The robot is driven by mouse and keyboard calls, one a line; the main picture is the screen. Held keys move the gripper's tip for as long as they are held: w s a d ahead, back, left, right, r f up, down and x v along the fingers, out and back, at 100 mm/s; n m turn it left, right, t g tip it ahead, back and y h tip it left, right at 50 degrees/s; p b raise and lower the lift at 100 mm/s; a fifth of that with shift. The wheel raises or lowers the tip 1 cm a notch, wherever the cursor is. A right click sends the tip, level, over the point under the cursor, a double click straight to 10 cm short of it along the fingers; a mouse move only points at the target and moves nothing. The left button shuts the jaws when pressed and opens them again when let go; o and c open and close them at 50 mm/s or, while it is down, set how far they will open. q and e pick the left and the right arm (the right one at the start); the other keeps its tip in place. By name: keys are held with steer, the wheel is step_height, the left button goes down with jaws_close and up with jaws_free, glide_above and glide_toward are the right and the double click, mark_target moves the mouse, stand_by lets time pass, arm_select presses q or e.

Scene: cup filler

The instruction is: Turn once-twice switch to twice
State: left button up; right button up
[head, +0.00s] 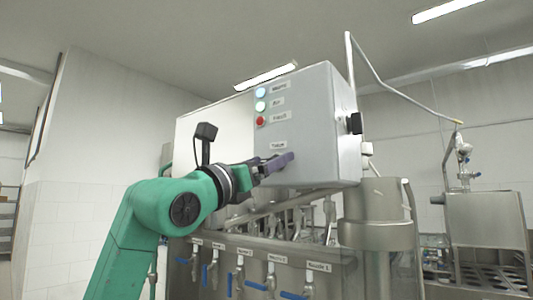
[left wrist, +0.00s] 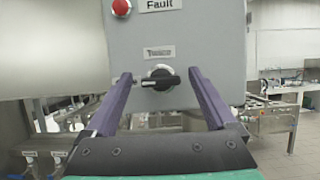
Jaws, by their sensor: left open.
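The once-twice switch (left wrist: 161,79) is a black rotary knob on the grey control box (head: 305,110), below a small label (left wrist: 160,52) whose text is blurred. Its handle lies roughly horizontal in the left wrist view. My left gripper (left wrist: 160,74) is open, with its two purple fingers on either side of the knob and a gap to each. I cannot tell how far the fingertips are from the panel. In the head view my left gripper (head: 278,163) is at the lower front of the box and hides the knob.
Above the switch are two pale lamps and a red button (head: 261,121), which also shows in the left wrist view (left wrist: 121,7). A black knob (head: 355,123) sits on the box's right side. Below are steel nozzles with blue-handled valves (head: 290,295) and a steel cylinder (head: 378,205).

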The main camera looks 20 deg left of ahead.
arm_select(q)
steer(key=shift+s, duration=0.1)
steer(key=c, duration=0.3)
steer(key=shift+f, duration=0.1)
steer(key=c, duration=1.1)
arm_select(e)
steer(key=shift+s+d, duration=0.3)
steer(key=shift+s, duration=0.1)
